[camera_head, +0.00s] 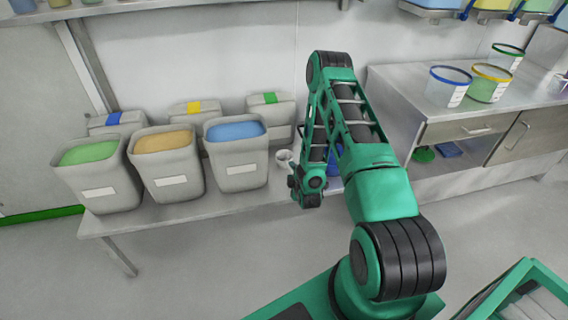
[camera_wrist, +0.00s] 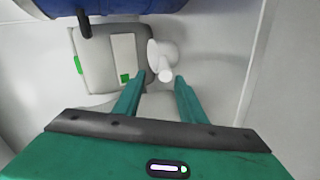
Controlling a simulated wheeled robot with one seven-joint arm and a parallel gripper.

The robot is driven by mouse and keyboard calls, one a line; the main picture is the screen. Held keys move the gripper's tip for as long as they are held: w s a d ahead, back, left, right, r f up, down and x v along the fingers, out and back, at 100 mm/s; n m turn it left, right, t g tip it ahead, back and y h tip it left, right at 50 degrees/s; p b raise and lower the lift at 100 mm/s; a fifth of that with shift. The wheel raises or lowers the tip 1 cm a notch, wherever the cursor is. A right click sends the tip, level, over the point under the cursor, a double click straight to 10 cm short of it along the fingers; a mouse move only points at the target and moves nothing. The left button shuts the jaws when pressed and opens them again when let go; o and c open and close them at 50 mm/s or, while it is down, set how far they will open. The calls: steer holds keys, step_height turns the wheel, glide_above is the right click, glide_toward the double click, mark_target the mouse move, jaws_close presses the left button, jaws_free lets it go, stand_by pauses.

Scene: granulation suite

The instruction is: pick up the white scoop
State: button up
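The white scoop (camera_wrist: 159,52) shows in the wrist view just beyond my fingertips, its round bowl farther off and its short handle pointing towards my gripper (camera_wrist: 160,82). The two green fingers are apart, with nothing held between them. The handle's end appears close to the gap between the fingertips; I cannot tell whether it is inside it. In the head view a small white shape that looks like the scoop (camera_head: 284,156) is at the bench's right end, just left of my arm. My fingers are not clear there.
Several grey bins stand on the bench (camera_head: 190,210), the nearest with blue contents (camera_head: 235,131). A grey bin with a green label (camera_wrist: 100,62) is left of the scoop in the wrist view. A counter (camera_head: 415,85) with tubs stands right. A green-framed crate (camera_head: 525,285) is lower right.

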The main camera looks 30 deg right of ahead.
steer(key=shift+s+d+f+x, duration=0.1)
steer(key=shift+f+x, duration=0.05)
steer(key=shift+x, duration=1.2)
steer(key=shift+s+d+f+x, duration=0.1)
steer(key=shift+f+x, duration=0.05)
steer(key=shift+x, duration=1.2)
steer(key=shift+s+d+f+x, duration=0.1)
steer(key=shift+f+x, duration=0.05)
steer(key=shift+x, duration=1.2)
jaws_close()
